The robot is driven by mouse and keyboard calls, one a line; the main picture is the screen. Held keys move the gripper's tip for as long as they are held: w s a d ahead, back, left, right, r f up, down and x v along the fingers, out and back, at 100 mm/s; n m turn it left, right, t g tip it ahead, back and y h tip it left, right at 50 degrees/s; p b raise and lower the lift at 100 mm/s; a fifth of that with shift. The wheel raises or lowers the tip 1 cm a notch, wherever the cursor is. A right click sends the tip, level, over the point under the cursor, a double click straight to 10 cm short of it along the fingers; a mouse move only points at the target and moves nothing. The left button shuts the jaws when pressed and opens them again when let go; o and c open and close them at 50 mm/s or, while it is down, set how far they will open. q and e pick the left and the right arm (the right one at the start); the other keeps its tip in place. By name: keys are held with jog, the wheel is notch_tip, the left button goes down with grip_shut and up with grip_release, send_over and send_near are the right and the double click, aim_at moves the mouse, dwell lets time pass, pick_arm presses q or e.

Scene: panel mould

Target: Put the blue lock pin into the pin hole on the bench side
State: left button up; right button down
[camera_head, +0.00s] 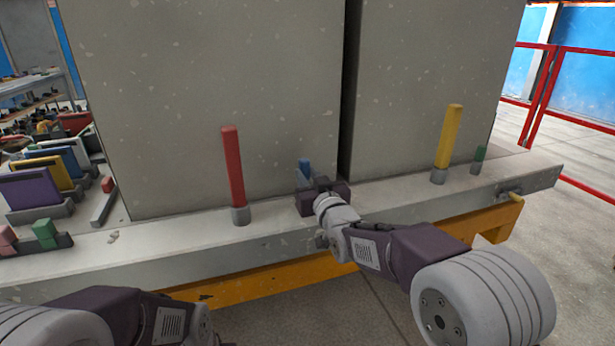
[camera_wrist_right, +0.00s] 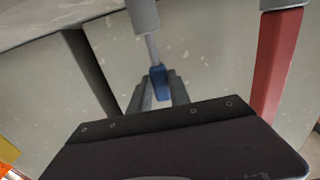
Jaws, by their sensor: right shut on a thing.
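The blue lock pin (camera_head: 304,168) stands at the bench's near side, in front of the grey panels. My right gripper (camera_head: 313,188) is shut on its blue head. In the right wrist view, where the bench is at the top, the blue head (camera_wrist_right: 158,80) sits between the two fingers. Its thin grey shank (camera_wrist_right: 151,47) reaches to a grey collar (camera_wrist_right: 143,14) on the bench side. I cannot tell whether the shank's tip is inside the collar's hole or only at its mouth. My left arm shows at bottom left, but its gripper is out of view.
A red pin (camera_head: 233,168) stands in a grey collar to the left, and a yellow pin (camera_head: 449,138) to the right. A short green pin (camera_head: 479,158) is near the bench's right end. Two tall grey panels (camera_head: 215,80) rise behind. Coloured parts (camera_head: 35,190) fill the left side.

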jog(key=shift+f+b, duration=1.9)
jog(key=shift+f, duration=0.25)
jog(key=c, duration=1.1)
grip_release()
jog(key=shift+c, duration=0.2)
jog(key=p+v, duration=0.1)
jog(key=v, duration=0.8)
jog(key=shift+r, duration=0.1)
